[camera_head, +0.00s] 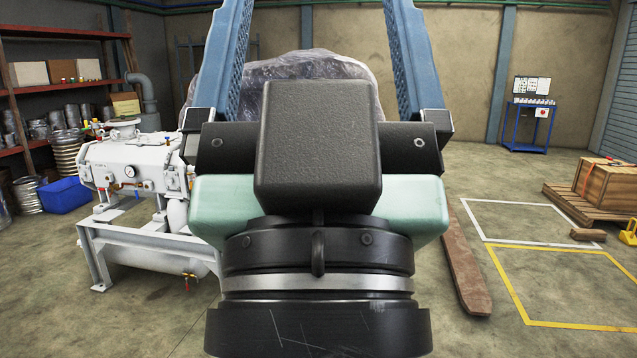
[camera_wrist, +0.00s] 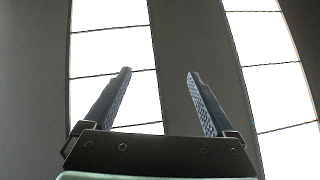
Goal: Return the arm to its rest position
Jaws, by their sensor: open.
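My gripper (camera_head: 318,55) fills the middle of the head view, close to the camera, with its two blue ridged fingers spread wide and running up past the top edge. In the wrist view my gripper (camera_wrist: 157,85) is also open, with nothing between the fingers. Behind the fingers in the wrist view are bright window panels (camera_wrist: 115,88) and a dark ceiling or wall, so it points upward. The gripper body hides the middle of the room in the head view.
A white vacuum machine (camera_head: 135,170) on a frame stands at left, beside a blue bin (camera_head: 63,195) and shelves (camera_head: 65,88). A plastic-wrapped bulk (camera_head: 300,65) is behind the gripper.

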